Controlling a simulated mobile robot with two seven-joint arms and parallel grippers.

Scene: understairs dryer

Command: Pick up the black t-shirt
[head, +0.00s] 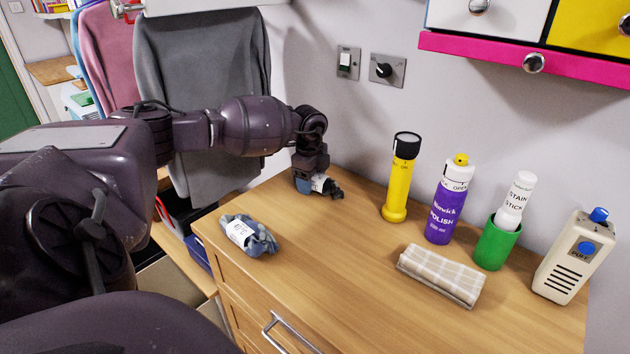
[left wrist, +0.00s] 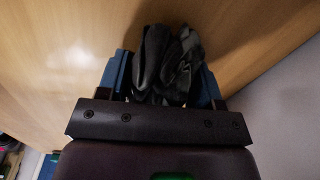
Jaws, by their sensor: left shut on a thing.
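The black t-shirt (left wrist: 165,62) is a small dark bundle of folded cloth. In the left wrist view it lies between the two blue-sided fingers of my left gripper (left wrist: 165,78), which is shut on it. In the head view my left gripper (head: 318,184) points down at the back left of the wooden dresser top. There a bit of black cloth (head: 337,194) and a white label (head: 320,183) show beside the fingers; the rest is hidden. I cannot tell if the cloth touches the wood. My right gripper is not in view.
A blue-grey cloth bundle with a white label (head: 250,235) lies at the dresser's left edge. A yellow torch (head: 398,180), purple polish can (head: 449,205), green cup (head: 496,243) with a stain stick, beige device (head: 573,258) and folded checked cloth (head: 441,273) stand right. The dresser top's (head: 335,265) middle is clear.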

